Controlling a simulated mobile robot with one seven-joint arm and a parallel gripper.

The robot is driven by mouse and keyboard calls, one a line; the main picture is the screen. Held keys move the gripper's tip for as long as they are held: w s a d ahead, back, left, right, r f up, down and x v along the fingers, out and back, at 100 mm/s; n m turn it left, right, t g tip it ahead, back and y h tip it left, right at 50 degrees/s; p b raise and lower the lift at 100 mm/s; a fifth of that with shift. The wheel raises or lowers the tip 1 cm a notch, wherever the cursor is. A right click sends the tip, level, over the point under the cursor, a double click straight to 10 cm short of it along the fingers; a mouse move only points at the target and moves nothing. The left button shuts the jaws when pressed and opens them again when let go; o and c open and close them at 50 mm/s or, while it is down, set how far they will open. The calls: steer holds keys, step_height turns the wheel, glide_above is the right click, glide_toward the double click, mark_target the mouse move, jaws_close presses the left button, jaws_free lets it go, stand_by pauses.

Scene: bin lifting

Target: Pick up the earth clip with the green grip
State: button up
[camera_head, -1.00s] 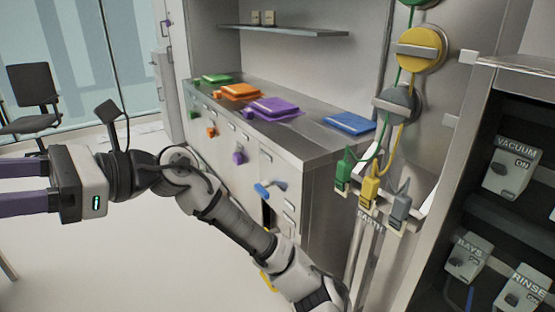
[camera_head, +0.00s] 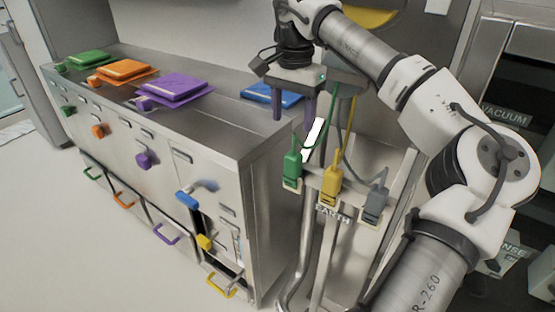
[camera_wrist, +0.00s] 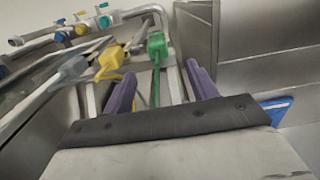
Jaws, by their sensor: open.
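The earth clip with the green grip (camera_head: 292,170) stands upright at the left end of the clip holder marked EARTH, with a green cable from its top. In the wrist view the green clip (camera_wrist: 157,45) shows ahead, between and beyond the fingertips. My gripper (camera_head: 294,115) has two purple fingers, apart and empty, above and behind the green clip in the head view. In the wrist view my gripper (camera_wrist: 160,70) is open, with the green cable running between its fingers. The yellow clip (camera_head: 331,183) and grey clip (camera_head: 375,204) stand to the right of the green one.
A steel counter (camera_head: 215,130) with coloured folded packs stands left of the holder. A blue pack (camera_head: 262,94) lies just behind my gripper. The yellow and grey cables hang close by on the right. A dark cabinet (camera_head: 510,90) stands at far right.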

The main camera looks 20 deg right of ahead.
mark_target(294, 154)
steer(key=f, duration=0.8)
steer(key=shift+s+d, duration=0.2)
steer(key=shift+w+f+p, duration=0.1)
steer(key=shift+f+p, duration=0.35)
steer(key=shift+f, duration=2.35)
steer(key=shift+d, duration=0.1)
steer(key=c, duration=1.2)
steer(key=shift+c, duration=0.2)
steer(key=shift+r, duration=0.15)
step_height(294, 154, up, 20)
